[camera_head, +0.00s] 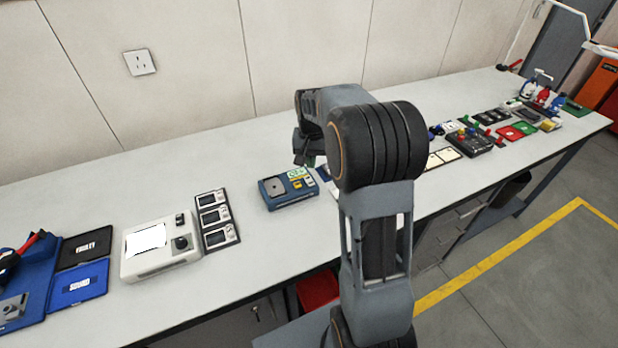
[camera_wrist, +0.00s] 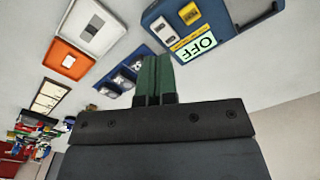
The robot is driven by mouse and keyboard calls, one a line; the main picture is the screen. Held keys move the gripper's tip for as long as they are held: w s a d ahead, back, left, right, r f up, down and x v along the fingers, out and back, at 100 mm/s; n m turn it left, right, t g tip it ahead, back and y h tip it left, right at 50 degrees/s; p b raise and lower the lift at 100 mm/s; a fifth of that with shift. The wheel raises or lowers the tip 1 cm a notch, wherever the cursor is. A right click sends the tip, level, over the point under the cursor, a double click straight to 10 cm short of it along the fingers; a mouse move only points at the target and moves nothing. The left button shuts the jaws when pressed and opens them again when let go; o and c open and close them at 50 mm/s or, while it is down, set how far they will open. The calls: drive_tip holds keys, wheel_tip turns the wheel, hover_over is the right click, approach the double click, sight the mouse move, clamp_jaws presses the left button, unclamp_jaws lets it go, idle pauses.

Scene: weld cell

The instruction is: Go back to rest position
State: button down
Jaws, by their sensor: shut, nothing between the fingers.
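My arm rises through the middle of the head view and bends over the bench. My gripper is mostly hidden behind the arm there; a small part shows beside the blue device. In the wrist view my gripper (camera_wrist: 153,80) has its two green fingers together, with nothing between them. The blue device (camera_head: 288,196) lies on the bench below and left of the gripper in the head view. It also shows in the wrist view (camera_wrist: 222,22), at top right, with a lit label reading OFF.
The bench (camera_head: 110,190) runs along the wall. A white device (camera_head: 157,262), a black panel (camera_head: 216,222) with small displays, and FAULTY (camera_head: 83,250) and SOUND (camera_head: 78,285) mats stand left. A black control box (camera_head: 474,143) and coloured items stand right. A red bin (camera_head: 317,290) is below.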

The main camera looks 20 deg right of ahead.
idle(0.3)
drive_tip(key=shift+f, duration=0.2)
drive_tip(key=s+a+r+n+t, duration=0.2)
drive_tip(key=s+a, duration=0.3)
drive_tip(key=s, duration=0.5)
drive_tip(key=s+a+r+n+t, duration=0.1)
drive_tip(key=s+a+r+n, duration=0.2)
drive_tip(key=s, duration=0.6)
drive_tip(key=shift+s+a+n+t, duration=0.4)
drive_tip(key=shift+a+n, duration=0.1)
drive_tip(key=shift+a, duration=0.65)
